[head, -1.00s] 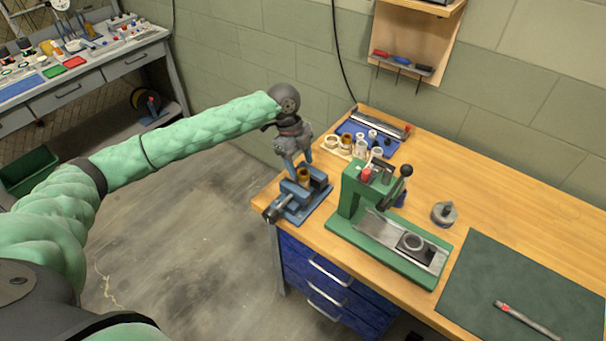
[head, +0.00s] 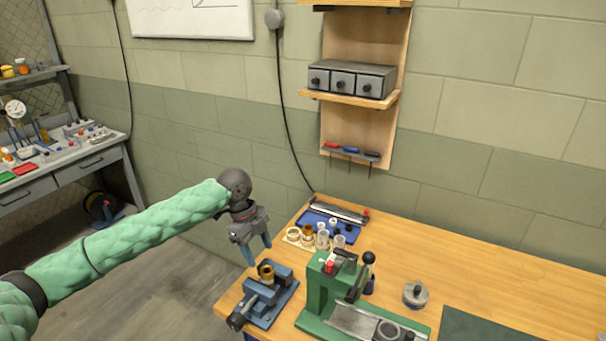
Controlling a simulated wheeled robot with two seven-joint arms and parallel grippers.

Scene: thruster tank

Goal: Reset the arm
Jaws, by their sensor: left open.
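My left arm, in a green sleeve, comes in from the left of the head view. Its gripper (head: 258,250) points down with its two blue fingers apart. I see nothing between them. The fingertips are just above and behind a small blue vise (head: 262,300) at the left end of the wooden bench. A brass cylindrical part (head: 266,273) stands in the vise jaws, apart from the fingers. My right gripper is out of view.
A green press (head: 320,290) with a black-knobbed lever stands right of the vise. Behind are a wooden holder (head: 292,236) of rings and cylinders and a blue tray (head: 318,222). A grey round part (head: 415,294) and a dark green mat (head: 470,326) lie right. A wall shelf (head: 350,95) hangs above.

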